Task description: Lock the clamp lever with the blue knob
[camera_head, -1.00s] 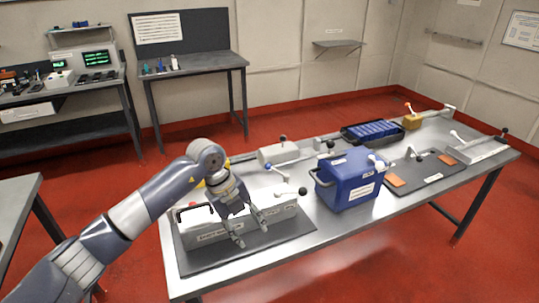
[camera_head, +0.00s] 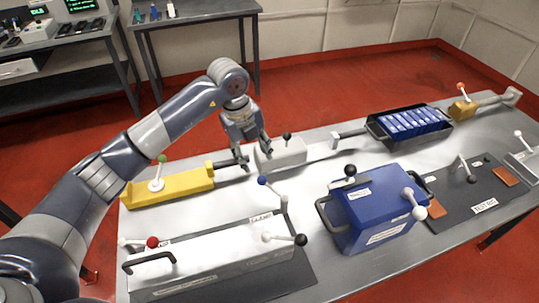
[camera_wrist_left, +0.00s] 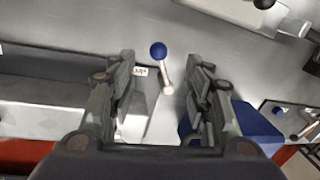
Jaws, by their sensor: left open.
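The blue knob (camera_head: 262,181) tops a short pale clamp lever (camera_head: 275,189) behind the right end of a long grey-white case (camera_head: 205,262). The lever leans left toward its knob, and its base is a small upright post. My left gripper (camera_head: 255,160) is open and empty, above and just beyond the knob in the head view. In the left wrist view, the blue knob (camera_wrist_left: 158,50) and its lever (camera_wrist_left: 166,78) appear between the two spread fingers (camera_wrist_left: 162,68), with no visible contact. My right gripper is not in view.
A red-knobbed lever (camera_head: 152,242) and a black-knobbed lever (camera_head: 300,240) sit on the case. A blue box (camera_head: 370,215) stands close to the right. Bare table surrounds the blue-knobbed lever.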

